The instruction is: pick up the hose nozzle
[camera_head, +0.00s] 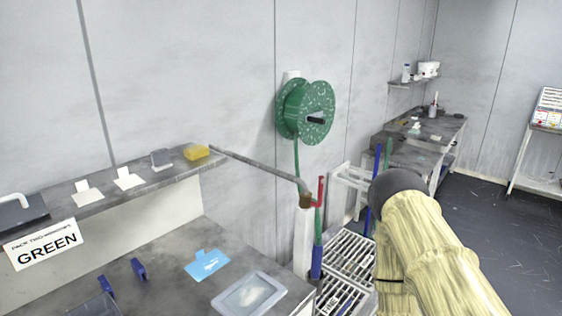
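I cannot make out the hose nozzle for certain. A green hose (296,157) hangs from the green speckled reel (317,112) on the wall, and its lower end is hidden behind a grey pipe (262,166). Right of the pipe's end stands an upright piece with a red top (321,191), a green middle (318,226) and a blue lower part (316,262). I cannot tell whether it belongs to the hose. My arm, in a cream sleeve with a dark rounded end, fills the lower right. My gripper's fingers do not show.
White slatted racks (347,255) stand beside my arm. A far bench (433,128) stands by the wall. Dark floor (500,235) is open at right.

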